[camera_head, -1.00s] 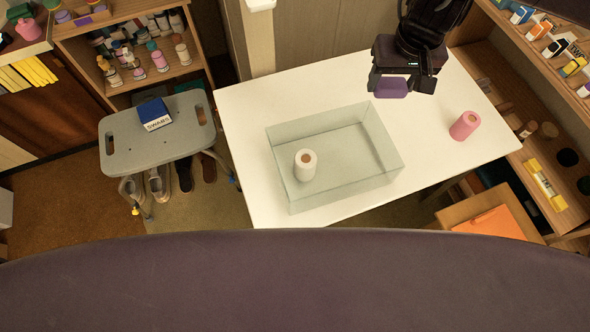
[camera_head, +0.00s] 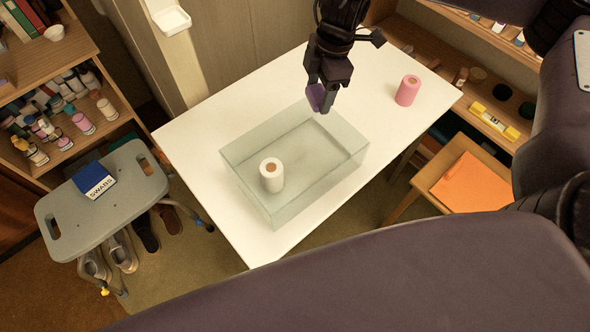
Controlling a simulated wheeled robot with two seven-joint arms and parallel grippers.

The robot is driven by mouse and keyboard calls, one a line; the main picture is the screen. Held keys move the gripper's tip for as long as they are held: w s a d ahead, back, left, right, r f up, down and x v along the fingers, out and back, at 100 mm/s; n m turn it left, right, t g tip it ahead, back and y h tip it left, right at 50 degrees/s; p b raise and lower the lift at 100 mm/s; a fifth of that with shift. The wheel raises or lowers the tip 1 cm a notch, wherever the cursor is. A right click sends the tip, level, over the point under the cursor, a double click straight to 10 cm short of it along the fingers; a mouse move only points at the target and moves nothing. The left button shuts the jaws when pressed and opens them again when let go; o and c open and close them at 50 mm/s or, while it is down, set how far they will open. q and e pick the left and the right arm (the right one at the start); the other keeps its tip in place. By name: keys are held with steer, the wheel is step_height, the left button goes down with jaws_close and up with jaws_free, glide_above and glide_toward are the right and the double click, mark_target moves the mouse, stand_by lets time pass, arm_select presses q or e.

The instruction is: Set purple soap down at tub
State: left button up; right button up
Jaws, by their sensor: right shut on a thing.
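The tub (camera_head: 222,160) is a clear, open-topped box on the white table, with a white roll (camera_head: 271,175) standing inside it at the left. My right gripper (camera_head: 322,100) is shut on the purple soap (camera_head: 316,97). It holds the soap at the tub's far right rim in the picture, seemingly above it; the exact height is hard to tell. The gripper's fingers partly cover the soap. My left gripper is not in view.
The white table (camera_head: 190,140) has bare room left of the tub. A pink roll (camera_head: 407,91) stands at its right. A grey stool (camera_head: 135,195) bears a blue swabs box (camera_head: 94,180). A small table with an orange sheet (camera_head: 472,184) and shelves (camera_head: 440,85) flank the right.

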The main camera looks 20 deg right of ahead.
steer(key=f+n, duration=0.1)
steer(key=n, duration=0.1)
steer(key=d+f+n+b, duration=0.1)
steer(key=n, duration=0.1)
steer(key=shift+w+f+g, duration=0.1)
steer(key=shift+w+g, duration=0.05)
steer(key=shift+g, duration=0.15)
steer(key=shift+f, duration=0.35)
steer(key=b, duration=0.5)
glide_above(315, 154)
steer(key=f, duration=1.4)
steer(key=shift+d, duration=0.2)
steer(key=shift+w+f, duration=0.1)
steer(key=shift+f, duration=2.5)
steer(key=shift+f, duration=0.1)
steer(key=o, duration=1)
steer(key=r, duration=0.4)
steer(key=d+r+p, duration=0.1)
steer(key=r, duration=0.3)
steer(key=r+p, duration=0.1)
steer(key=r, duration=0.3)
steer(key=shift+w+d, duration=0.25)
steer(key=shift+d, duration=0.15)
